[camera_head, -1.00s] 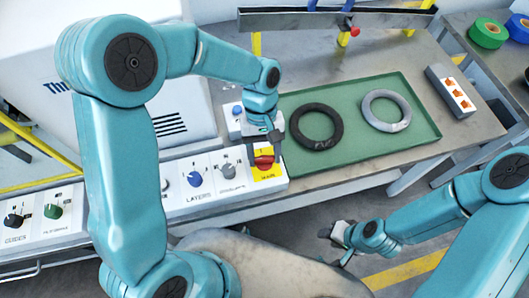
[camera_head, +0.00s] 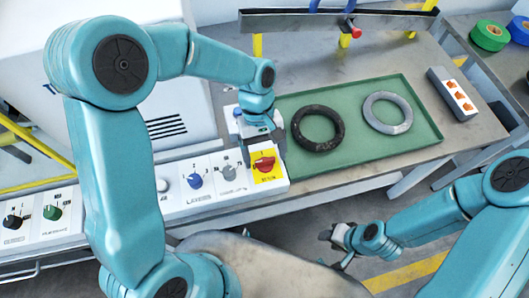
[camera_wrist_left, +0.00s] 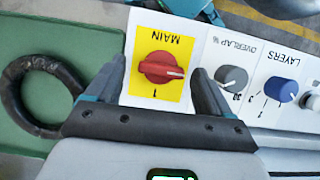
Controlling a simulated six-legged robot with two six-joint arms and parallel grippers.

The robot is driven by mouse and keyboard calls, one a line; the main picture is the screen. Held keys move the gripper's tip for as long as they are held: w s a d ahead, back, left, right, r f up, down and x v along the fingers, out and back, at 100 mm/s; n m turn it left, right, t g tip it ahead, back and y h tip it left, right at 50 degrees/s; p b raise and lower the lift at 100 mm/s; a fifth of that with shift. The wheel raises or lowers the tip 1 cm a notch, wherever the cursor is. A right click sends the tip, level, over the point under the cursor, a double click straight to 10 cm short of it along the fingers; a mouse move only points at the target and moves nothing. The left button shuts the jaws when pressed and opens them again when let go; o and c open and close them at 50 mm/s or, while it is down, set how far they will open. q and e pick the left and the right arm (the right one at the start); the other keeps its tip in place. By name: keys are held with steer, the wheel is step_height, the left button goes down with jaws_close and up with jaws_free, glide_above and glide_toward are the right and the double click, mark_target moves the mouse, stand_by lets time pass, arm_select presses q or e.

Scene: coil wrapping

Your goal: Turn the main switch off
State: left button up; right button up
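The main switch is a red knob (camera_head: 264,163) on a yellow plate at the right end of the control panel. In the left wrist view the red knob (camera_wrist_left: 160,69) has its white pointer mark aimed right, toward the overlap knob, and away from the "1" printed below it. The left gripper (camera_head: 262,146) is just behind and above the switch in the head view. Its fingers (camera_wrist_left: 158,90) are spread on either side of the yellow plate, apart from the knob. The right gripper (camera_head: 337,248) hangs empty and open in front of the bench.
The overlap knob (camera_wrist_left: 231,78) and blue layers knob (camera_head: 195,181) sit beside the switch. A green tray (camera_head: 360,150) holds a black coil (camera_head: 318,128) and a grey coil (camera_head: 388,113). A grey box with orange buttons (camera_head: 453,95) stands right of it.

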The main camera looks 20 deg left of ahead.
arm_select(q)
steer(key=shift+s+d, duration=0.1)
steer(key=shift+s, duration=0.05)
steer(key=v, duration=1.6)
steer(key=shift+p, duration=0.4)
steer(key=shift+r, duration=0.1)
